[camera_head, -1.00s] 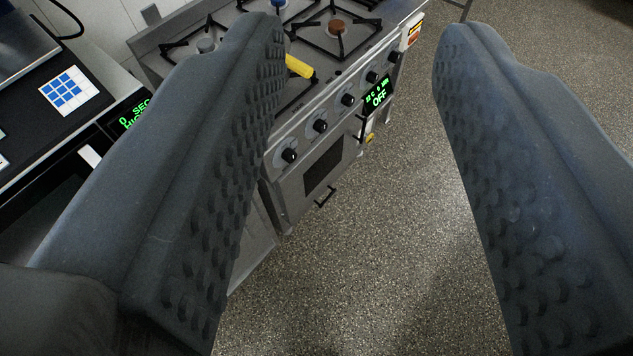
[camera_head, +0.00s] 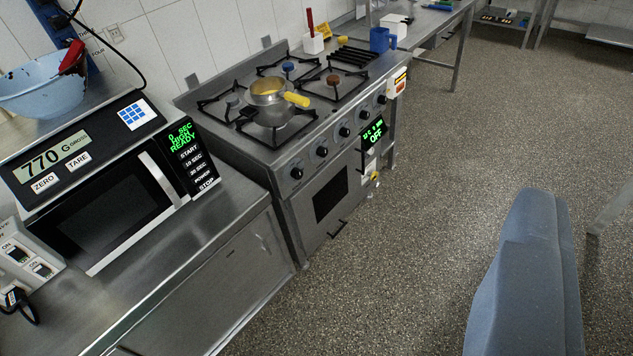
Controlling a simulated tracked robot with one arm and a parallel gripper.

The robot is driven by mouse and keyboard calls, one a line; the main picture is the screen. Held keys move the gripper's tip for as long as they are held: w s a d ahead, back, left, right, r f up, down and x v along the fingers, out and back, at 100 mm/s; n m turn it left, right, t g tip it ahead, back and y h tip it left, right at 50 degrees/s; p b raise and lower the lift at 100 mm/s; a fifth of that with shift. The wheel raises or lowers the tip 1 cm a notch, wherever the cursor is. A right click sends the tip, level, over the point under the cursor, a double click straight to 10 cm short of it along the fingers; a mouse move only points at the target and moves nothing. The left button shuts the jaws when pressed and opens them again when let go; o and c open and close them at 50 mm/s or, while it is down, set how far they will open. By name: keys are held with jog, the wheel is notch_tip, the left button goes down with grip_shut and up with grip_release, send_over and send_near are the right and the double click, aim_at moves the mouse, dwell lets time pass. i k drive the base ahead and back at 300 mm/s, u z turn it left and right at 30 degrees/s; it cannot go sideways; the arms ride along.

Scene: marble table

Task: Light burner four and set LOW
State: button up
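The steel stove (camera_head: 250,150) stands in the middle left, with several black grates on top. Its front panel carries a slanted row of black knobs, from the near knob (camera_head: 297,173) to the far knob (camera_head: 381,99). A green display (camera_head: 375,133) beside them reads OFF. A small pan (camera_head: 267,91) with a yellow handle (camera_head: 297,99) sits on the grates. No flame shows. Burner numbers are not readable. Part of my gripper (camera_head: 530,280) shows at lower right as a blue-grey finger, apart from the stove over the floor. The other finger is not distinguishable.
A microwave (camera_head: 110,205) with a scale (camera_head: 60,160) on top stands on the steel counter (camera_head: 190,260) left of the stove. The speckled floor (camera_head: 430,190) in front is clear.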

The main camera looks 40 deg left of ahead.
aim_at(295, 173)
jog(key=z, duration=0.15)
jog(key=i, duration=1.35)
jog(key=u, duration=0.55)
